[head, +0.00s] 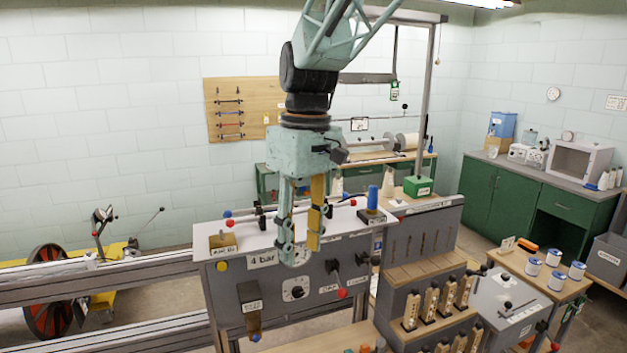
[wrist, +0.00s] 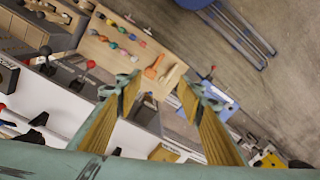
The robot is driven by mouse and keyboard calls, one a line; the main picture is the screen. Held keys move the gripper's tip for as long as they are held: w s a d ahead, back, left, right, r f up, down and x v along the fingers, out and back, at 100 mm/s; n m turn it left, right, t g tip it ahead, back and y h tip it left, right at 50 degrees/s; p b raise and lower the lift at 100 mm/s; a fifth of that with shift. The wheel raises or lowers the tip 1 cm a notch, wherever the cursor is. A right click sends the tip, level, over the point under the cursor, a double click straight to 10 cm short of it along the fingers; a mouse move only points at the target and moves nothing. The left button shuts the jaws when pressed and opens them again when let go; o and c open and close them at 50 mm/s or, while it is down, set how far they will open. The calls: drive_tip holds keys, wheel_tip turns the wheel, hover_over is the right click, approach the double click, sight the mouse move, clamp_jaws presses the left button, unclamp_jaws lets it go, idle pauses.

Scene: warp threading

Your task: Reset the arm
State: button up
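My gripper (head: 300,246) hangs pointing down in front of the machine's grey front panel (head: 325,278) in the head view. Its two fingers, with yellow-brown inner pads, stand apart. In the wrist view my gripper (wrist: 158,90) shows a clear gap between the fingertips and nothing held. A wooden board with an orange-handled tool (wrist: 153,70) lies beyond the gap, apart from the fingers. My arm comes down from the top of the head view.
The panel carries a dial (head: 293,293) and a red-knobbed lever (head: 341,294). A blue spool (head: 373,197) stands on its top. A stepped rack with wooden pieces (head: 432,300) is at right. Metal rails (head: 95,283) run left. White-and-blue cans (head: 556,281) stand on a side table.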

drive_tip(key=s+d+r+m+t+b, duration=0.1)
drive_tip(key=s+d+r+m+b, duration=0.15)
drive_tip(key=s+d, duration=0.45)
drive_tip(key=s+d+f+m+t+b, duration=0.1)
drive_tip(key=s+d+f+m+b, duration=0.1)
drive_tip(key=s+d, duration=0.6)
drive_tip(key=s+d+f+m+t+b, duration=0.2)
drive_tip(key=s+d+f+m, duration=0.3)
drive_tip(key=s, duration=1.2)
drive_tip(key=d, duration=0.3)
drive_tip(key=shift+d+h, duration=0.3)
drive_tip(key=shift+d, duration=0.1)
drive_tip(key=shift+w+d, duration=0.1)
